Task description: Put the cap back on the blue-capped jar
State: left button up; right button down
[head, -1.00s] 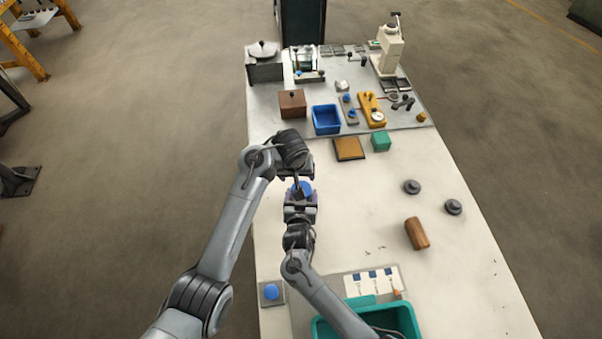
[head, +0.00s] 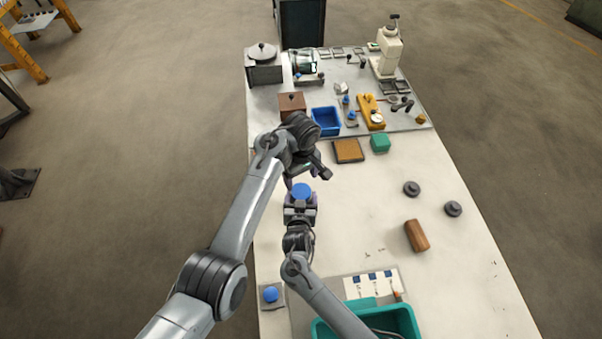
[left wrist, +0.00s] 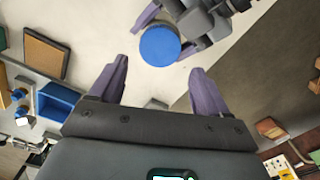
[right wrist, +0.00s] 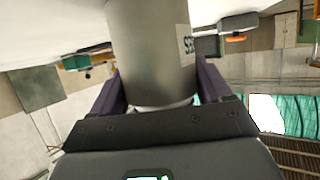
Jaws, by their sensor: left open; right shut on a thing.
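The jar is a grey metal cylinder with a label, seen large in the right wrist view (right wrist: 148,50). My right gripper (head: 301,205) is shut around it. A round blue cap (head: 302,190) sits at the jar's top; it also shows in the left wrist view (left wrist: 160,45). The cap hides the jar's rim, so I cannot tell how tightly it is seated. My left gripper (left wrist: 160,82) is open and empty, with its fingers apart from the cap. In the head view it is just beyond the cap.
A teal bin (head: 405,320) stands at the near edge. A blue round piece (head: 270,294) sits on a grey pad to its left. A blue tray (head: 326,120) stands beyond my left gripper.

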aim_at(301, 191)
pick_arm(q)
jog(key=shift+f, duration=3.5)
jog(key=shift+c, duration=0.4)
jog(key=c, duration=0.8)
jog(key=m, duration=1.3)
jog(key=o, duration=1.2)
jog(key=shift+c, duration=0.2)
